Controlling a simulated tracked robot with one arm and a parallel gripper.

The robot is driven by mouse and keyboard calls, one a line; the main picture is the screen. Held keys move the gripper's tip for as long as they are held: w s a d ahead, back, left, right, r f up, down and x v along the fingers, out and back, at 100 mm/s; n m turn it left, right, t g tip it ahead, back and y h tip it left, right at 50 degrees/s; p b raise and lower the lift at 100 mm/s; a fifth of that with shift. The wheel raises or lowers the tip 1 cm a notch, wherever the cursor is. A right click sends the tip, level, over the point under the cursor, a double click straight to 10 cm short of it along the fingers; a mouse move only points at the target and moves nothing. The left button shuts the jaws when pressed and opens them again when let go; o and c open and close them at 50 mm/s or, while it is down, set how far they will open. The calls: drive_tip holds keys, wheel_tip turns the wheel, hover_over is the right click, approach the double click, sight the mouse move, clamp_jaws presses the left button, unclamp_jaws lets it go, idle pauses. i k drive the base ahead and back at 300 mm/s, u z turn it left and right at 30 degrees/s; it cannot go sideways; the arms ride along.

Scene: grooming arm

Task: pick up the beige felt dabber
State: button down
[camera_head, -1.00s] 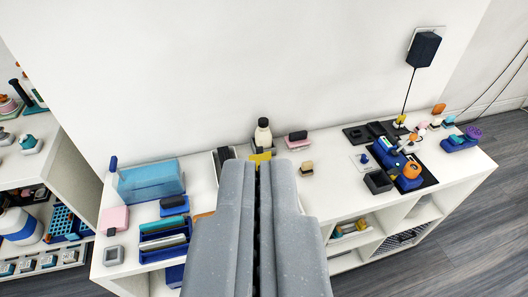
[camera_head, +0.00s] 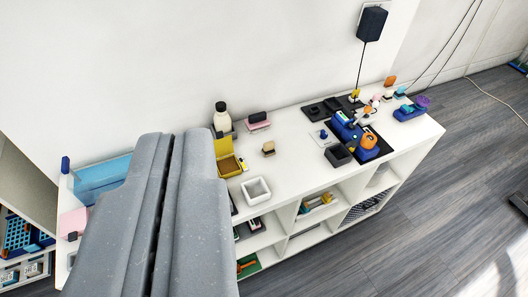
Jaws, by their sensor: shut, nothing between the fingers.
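A small beige block with a darker top (camera_head: 268,148) stands on the white shelf top, right of the yellow open box; it looks like the beige felt dabber, but it is too small to be sure. My gripper (camera_head: 172,138) fills the lower left of the view as two long grey fingers. They are shut with only a dark seam between them and hold nothing. The gripper is to the left of the beige block and apart from it. The fingers hide part of the left shelf top.
A yellow open box (camera_head: 228,158), a white square tray (camera_head: 256,191), a dark-capped white bottle (camera_head: 222,117) and a pink block with a dark top (camera_head: 258,120) are near the beige block. A blue device (camera_head: 346,131) stands farther right.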

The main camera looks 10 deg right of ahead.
sight(268, 150)
drive_tip(key=z, duration=0.45)
drive_tip(key=i, duration=1.4)
drive_tip(key=u, duration=0.6)
